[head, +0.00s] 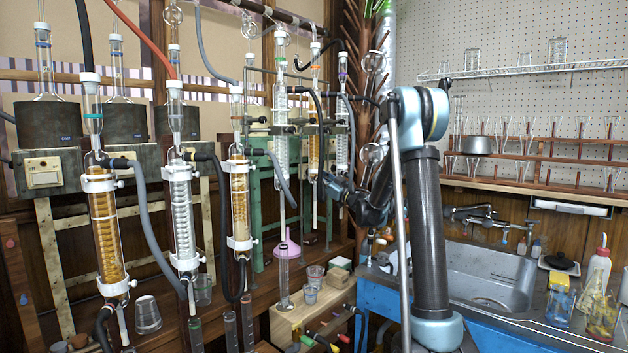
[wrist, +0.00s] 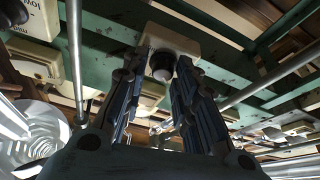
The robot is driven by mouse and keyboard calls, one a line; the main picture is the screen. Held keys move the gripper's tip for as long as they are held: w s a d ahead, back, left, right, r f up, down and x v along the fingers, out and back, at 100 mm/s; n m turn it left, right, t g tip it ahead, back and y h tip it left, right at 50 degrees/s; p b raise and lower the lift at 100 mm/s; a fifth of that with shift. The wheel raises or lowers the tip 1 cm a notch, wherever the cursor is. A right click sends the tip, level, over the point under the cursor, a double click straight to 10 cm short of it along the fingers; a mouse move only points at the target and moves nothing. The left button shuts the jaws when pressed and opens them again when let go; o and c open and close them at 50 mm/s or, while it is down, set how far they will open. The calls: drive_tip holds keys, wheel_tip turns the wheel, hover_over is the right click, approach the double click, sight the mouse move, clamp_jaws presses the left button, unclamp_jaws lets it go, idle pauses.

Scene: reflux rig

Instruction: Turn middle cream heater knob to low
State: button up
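In the wrist view, a cream heater box (wrist: 188,41) sits on a green frame, with a dark round knob with a grey end (wrist: 162,66) on it. My gripper (wrist: 162,58) is open, its two dark fingers either side of the knob, with gaps showing; I cannot tell how deep the knob lies between the tips. The knob's pointer and setting are not readable. In the head view my gripper (head: 336,187) is small and dark, in front of the green frame among the glassware; the knob is hidden there.
Another cream box with printed lettering (wrist: 35,62) and a black knob (wrist: 14,11) are at left in the wrist view. A metal rod (wrist: 75,60) runs close to my left finger. Glass condensers (head: 281,140) and hoses crowd around my gripper. A sink (head: 490,275) is at right.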

drive_tip(key=shift+o, duration=0.8)
drive_tip(key=v, duration=1.2)
drive_tip(key=s+d+f+m+t+h, duration=0.2)
drive_tip(key=s+m, duration=0.3)
drive_tip(key=m, duration=0.1)
drive_tip(key=x, duration=1.7)
drive_tip(key=shift+d+r, duration=0.2)
drive_tip(key=shift+d, duration=0.1)
